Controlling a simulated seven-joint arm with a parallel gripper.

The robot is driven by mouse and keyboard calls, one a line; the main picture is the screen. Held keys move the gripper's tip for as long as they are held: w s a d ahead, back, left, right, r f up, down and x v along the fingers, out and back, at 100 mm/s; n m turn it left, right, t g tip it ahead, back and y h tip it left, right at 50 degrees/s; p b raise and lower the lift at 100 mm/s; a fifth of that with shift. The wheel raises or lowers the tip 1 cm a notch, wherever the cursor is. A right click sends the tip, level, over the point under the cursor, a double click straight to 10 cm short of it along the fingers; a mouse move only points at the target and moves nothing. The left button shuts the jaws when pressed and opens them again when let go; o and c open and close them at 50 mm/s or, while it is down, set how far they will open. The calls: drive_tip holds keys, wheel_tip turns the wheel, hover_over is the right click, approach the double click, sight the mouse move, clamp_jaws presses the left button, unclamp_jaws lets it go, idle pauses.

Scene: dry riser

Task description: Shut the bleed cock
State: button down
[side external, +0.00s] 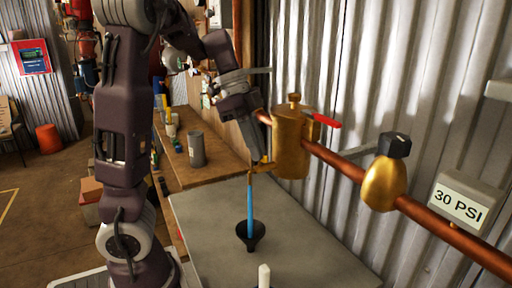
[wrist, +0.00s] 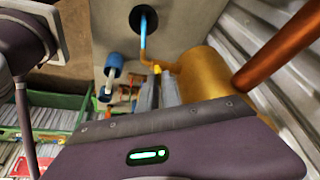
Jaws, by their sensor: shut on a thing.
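The brass vessel (side external: 291,142) sits on the copper pipe, and its side fills the right of centre in the wrist view (wrist: 205,75). The bleed cock (side external: 262,167) is a small spout with a yellow handle low on the vessel's left side; it also shows in the wrist view (wrist: 157,68). A blue stream (side external: 250,205) runs from the spout down into a black funnel (side external: 250,238). My gripper (side external: 257,160) comes down from above at the cock, its fingers shut on the yellow handle, which they largely hide. In the wrist view the fingertips (wrist: 156,88) are close together at the handle.
The copper pipe (side external: 340,165) runs right along the corrugated wall, with a red lever (side external: 327,121) and a black-knobbed brass valve (side external: 384,180). A sign reads 30 PSI (side external: 460,206). A grey cup (side external: 196,149) stands on the bench. The grey top around the funnel is mostly clear.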

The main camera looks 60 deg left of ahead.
drive_tip(key=shift+w+a+m+g, duration=0.1)
drive_tip(key=shift+m+g, duration=0.2)
drive_tip(key=shift+m, duration=0.4)
drive_tip(key=c, duration=1.6)
unclamp_jaws()
drive_tip(key=shift+o, duration=0.2)
